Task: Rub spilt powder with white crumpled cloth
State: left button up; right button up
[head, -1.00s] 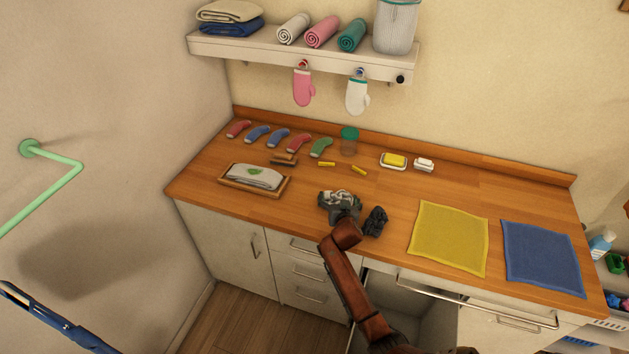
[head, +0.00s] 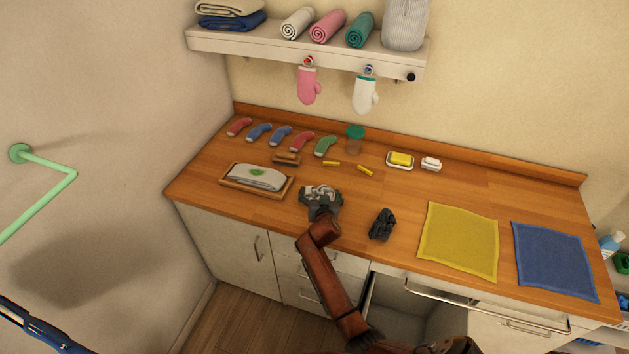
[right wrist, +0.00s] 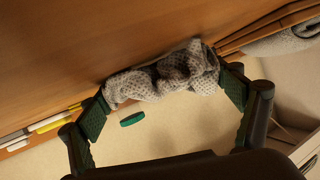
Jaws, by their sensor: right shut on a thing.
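The white crumpled cloth (head: 322,191) is over the wooden worktop, between the folded towel's tray and a dark crumpled cloth (head: 382,224). My right gripper (head: 321,204) is shut on the white cloth from the front. In the right wrist view the cloth (right wrist: 165,76) looks pale grey and knitted, bunched between both fingers, with a darker patch on it. It is at or close to the worktop; I cannot tell contact. I see no spilt powder clearly; the gripper and cloth hide part of the surface. My left gripper is out of view; only blue arm parts show at lower left.
A wooden tray (head: 224,186) with a folded towel is left of the cloth. Behind are two yellow sticks, a brush (head: 286,160), a green-lidded jar (head: 355,139), soap dishes and several socks. Yellow (head: 458,242) and blue (head: 556,261) mats lie right. An open drawer is below the front edge.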

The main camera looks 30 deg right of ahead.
notch_tip(320, 180, up, 4)
jog(key=p, duration=0.3)
jog(key=shift+a+r, duration=0.15)
jog(key=shift+r+p, duration=1.7)
jog(key=shift+r, duration=0.25)
